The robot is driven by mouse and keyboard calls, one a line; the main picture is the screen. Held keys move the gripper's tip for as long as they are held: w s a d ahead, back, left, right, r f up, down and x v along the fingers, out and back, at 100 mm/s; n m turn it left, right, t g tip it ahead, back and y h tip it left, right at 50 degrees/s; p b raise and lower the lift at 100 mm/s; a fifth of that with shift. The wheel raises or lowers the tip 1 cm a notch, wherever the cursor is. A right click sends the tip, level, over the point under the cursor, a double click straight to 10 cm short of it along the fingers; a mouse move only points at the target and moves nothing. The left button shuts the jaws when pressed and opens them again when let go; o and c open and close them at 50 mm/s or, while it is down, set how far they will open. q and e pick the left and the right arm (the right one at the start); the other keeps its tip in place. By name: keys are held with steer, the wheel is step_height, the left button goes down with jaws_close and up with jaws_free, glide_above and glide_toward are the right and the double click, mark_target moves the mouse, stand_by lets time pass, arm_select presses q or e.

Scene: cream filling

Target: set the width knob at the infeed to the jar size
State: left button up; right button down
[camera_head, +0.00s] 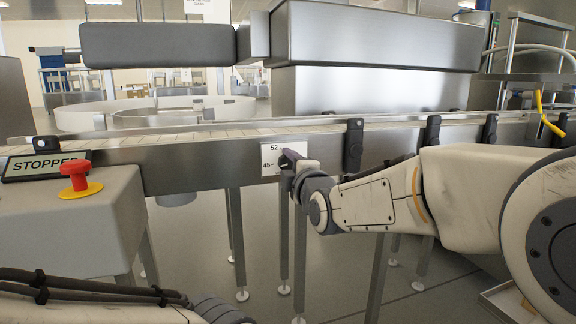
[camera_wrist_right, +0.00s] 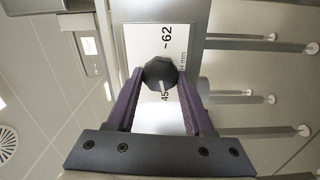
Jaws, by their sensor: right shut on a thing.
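The width knob (camera_wrist_right: 160,72) is a small dark faceted knob on a white scale plate (camera_wrist_right: 172,38) at the infeed rail. The plate also shows in the head view (camera_head: 268,157), with printed numbers including 45. The upper number reads like 62 in the wrist view. My right gripper (camera_wrist_right: 160,78) has its two purple fingers closed on either side of the knob; in the head view it is at the plate (camera_head: 290,164), hiding most of the knob. My left gripper is out of view.
The conveyor rail (camera_head: 210,150) runs across the view above several thin legs. A grey control box (camera_head: 70,215) with a red stop button (camera_head: 75,172) and a STOPPER sign (camera_head: 45,167) stands at the left. Dark clamps (camera_head: 354,145) line the rail to the right.

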steer(key=shift+f, duration=0.1)
steer(key=shift+c, duration=1.6)
jaws_free()
steer(key=p+v, duration=0.2)
steer(key=v, duration=0.8)
steer(key=shift+s, duration=0.25)
steer(key=shift+d, duration=0.1)
